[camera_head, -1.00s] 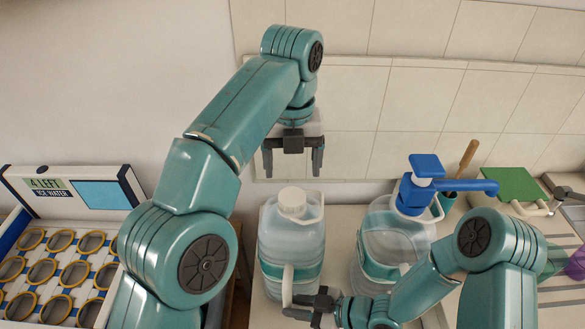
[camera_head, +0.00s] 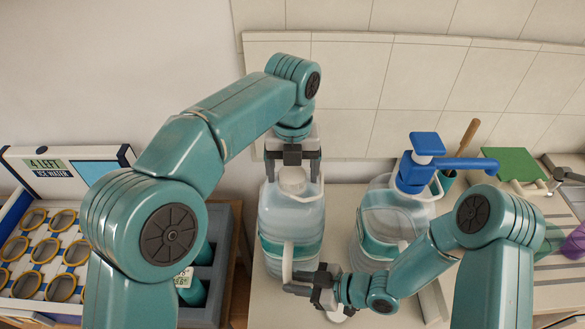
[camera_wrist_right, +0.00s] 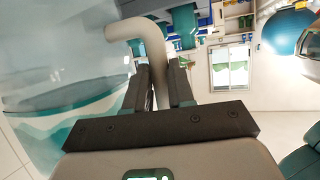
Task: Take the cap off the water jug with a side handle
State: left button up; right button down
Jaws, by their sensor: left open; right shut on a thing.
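The water jug with a side handle (camera_head: 280,215) stands upright on the counter, clear with a green label band. Its white cap (camera_head: 293,181) is on the neck. My left gripper (camera_head: 292,172) points down over the cap, open, with one finger on each side in the picture; whether the fingertips reach down to the cap's sides I cannot tell. My right gripper (camera_head: 298,284) is shut on the jug's white side handle (camera_head: 287,262). In the right wrist view the handle (camera_wrist_right: 152,48) curves out from the jug (camera_wrist_right: 60,75) and runs between the fingers.
A second jug (camera_head: 385,225) with a blue pump (camera_head: 420,165) stands close on the right. A grey crate (camera_head: 222,290) with green bottles is on the left, beside a box (camera_head: 125,160) with ringed holes. The tiled wall (camera_head: 400,90) is behind.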

pick_arm(q)
jog(key=c, duration=1.1)
jog(key=n, duration=0.4)
jog(key=shift+n, duration=0.4)
jog(key=n, duration=0.2)
jog(key=shift+n, duration=0.4)
jog(key=n, duration=0.5)
jog(key=shift+r, duration=0.1)
jog(key=n, duration=0.2)
jog(key=shift+n, duration=0.4)
jog(key=n, duration=0.5)
jog(key=shift+d, duration=0.1)
jog(key=n, duration=0.2)
jog(key=shift+n, duration=0.4)
jog(key=n, duration=1.2)
jog(key=shift+n, duration=0.4)
jog(key=n, duration=1)
jog(key=shift+n, duration=0.4)
jog(key=n, duration=0.7)
jog(key=shift+r, duration=0.1)
